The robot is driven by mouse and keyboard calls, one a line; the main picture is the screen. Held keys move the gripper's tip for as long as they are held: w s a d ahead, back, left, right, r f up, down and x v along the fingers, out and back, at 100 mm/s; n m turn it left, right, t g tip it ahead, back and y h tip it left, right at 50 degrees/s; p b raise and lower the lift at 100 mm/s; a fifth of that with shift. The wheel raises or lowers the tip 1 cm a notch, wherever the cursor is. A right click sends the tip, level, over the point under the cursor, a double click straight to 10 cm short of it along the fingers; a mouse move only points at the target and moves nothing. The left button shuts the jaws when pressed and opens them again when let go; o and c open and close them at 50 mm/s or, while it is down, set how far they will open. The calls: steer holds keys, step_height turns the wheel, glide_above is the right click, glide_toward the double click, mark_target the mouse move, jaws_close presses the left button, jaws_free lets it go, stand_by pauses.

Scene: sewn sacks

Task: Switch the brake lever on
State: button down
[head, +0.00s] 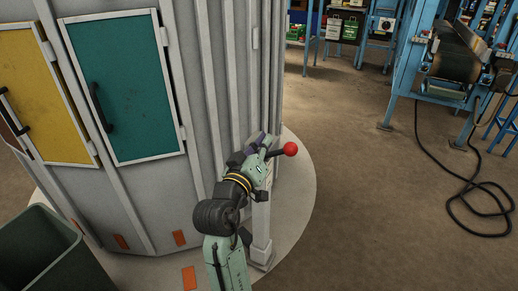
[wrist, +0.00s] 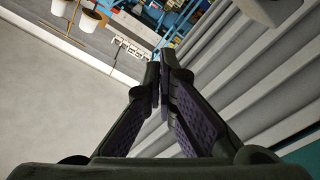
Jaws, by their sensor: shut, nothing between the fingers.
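The brake lever (head: 290,149) has a red ball knob on a short dark rod. It sticks out to the right near the top of a pale post (head: 261,228) beside the ribbed grey housing. My gripper (head: 262,141) is at the top of this post, just left of the knob in the head view. Whether it touches the lever cannot be told. In the wrist view my gripper (wrist: 160,88) has its two dark fingers together at the tips, with nothing between them. The red knob does not show in the wrist view. My arm hides part of the post.
The grey housing (head: 205,60) has a teal door (head: 125,90) and a yellow door (head: 42,95). A dark green bin (head: 45,250) stands at lower left. Blue racks (head: 345,25) and a blue-framed machine (head: 450,65) stand behind. A black cable (head: 450,170) lies on open floor to the right.

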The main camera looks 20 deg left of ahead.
mark_target(275, 153)
steer(key=shift+w+d+f+p, duration=0.25)
steer(key=shift+w+d+f, duration=0.15)
steer(key=shift+w, duration=0.4)
steer(key=shift+w+d+f+p, duration=0.2)
steer(key=shift+w+d+f, duration=0.15)
steer(key=shift+w+f, duration=0.3)
steer(key=shift+w+d+f+p, duration=0.25)
steer(key=shift+w+d+f, duration=0.1)
steer(key=shift+w, duration=0.55)
steer(key=shift+w+f, duration=0.1)
